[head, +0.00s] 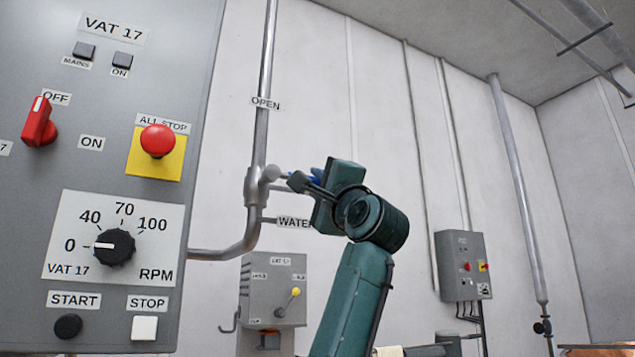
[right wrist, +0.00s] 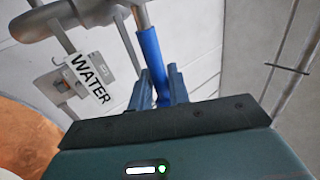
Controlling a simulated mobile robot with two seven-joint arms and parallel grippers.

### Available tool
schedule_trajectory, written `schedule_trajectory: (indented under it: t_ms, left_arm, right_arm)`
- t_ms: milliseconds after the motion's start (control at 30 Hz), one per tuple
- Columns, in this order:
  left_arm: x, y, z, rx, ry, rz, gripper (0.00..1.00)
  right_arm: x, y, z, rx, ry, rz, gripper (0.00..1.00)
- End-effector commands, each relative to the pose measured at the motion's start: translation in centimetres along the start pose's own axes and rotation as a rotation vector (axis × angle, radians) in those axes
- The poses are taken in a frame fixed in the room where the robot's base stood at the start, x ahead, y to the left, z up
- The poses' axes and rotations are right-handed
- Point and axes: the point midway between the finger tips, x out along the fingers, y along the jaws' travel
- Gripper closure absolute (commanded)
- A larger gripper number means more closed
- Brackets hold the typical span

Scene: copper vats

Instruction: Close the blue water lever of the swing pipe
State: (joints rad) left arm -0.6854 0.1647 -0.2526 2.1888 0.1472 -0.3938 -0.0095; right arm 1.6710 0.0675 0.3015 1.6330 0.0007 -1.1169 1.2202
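The swing pipe (head: 262,130) runs down the wall beside the control panel and bends left below a grey valve body (head: 262,185). The blue water lever (head: 317,174) sticks out to the right of the valve, mostly hidden by my right gripper (head: 298,182). In the right wrist view the blue lever (right wrist: 150,58) runs down between the two fingers of my right gripper (right wrist: 160,80). The fingers lie close against both sides of it and look shut on it. An OPEN label (head: 265,103) is above the valve and a WATER label (head: 294,222) below. My left gripper is out of view.
The grey VAT 17 control panel (head: 170,45) fills the left side, near the pipe. A small grey box with a yellow-knobbed lever (head: 262,290) is below the valve. A copper surface (right wrist: 25,140) shows at lower left in the right wrist view. Another wall box (head: 455,262) is farther right.

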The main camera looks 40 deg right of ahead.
Motion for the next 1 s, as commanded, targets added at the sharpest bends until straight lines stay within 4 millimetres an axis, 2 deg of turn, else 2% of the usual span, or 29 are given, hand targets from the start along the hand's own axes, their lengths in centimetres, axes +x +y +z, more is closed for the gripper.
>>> schedule_trajectory:
  t_ms: [33,200,433,533,667,1000]
  left_arm:
    - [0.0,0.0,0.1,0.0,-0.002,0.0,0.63]
    - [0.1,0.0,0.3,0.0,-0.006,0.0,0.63]
    - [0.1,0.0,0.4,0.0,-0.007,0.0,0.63]
    - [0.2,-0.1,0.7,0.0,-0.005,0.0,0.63]
    - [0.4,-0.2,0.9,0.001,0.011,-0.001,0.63]
    - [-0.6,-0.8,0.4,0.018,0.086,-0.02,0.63]
  right_arm:
    - [0.0,0.2,0.0,0.0,0.0,0.002,0.79]
    - [0.0,0.1,0.0,-0.001,-0.001,0.001,0.66]
    - [-0.1,0.1,0.0,-0.001,-0.001,-0.001,0.66]
    - [-0.8,0.1,0.0,-0.001,-0.001,-0.002,0.66]
    - [-3.0,0.3,0.0,-0.001,-0.001,-0.004,0.66]
    - [-10.4,0.2,0.0,0.0,0.0,-0.003,0.66]
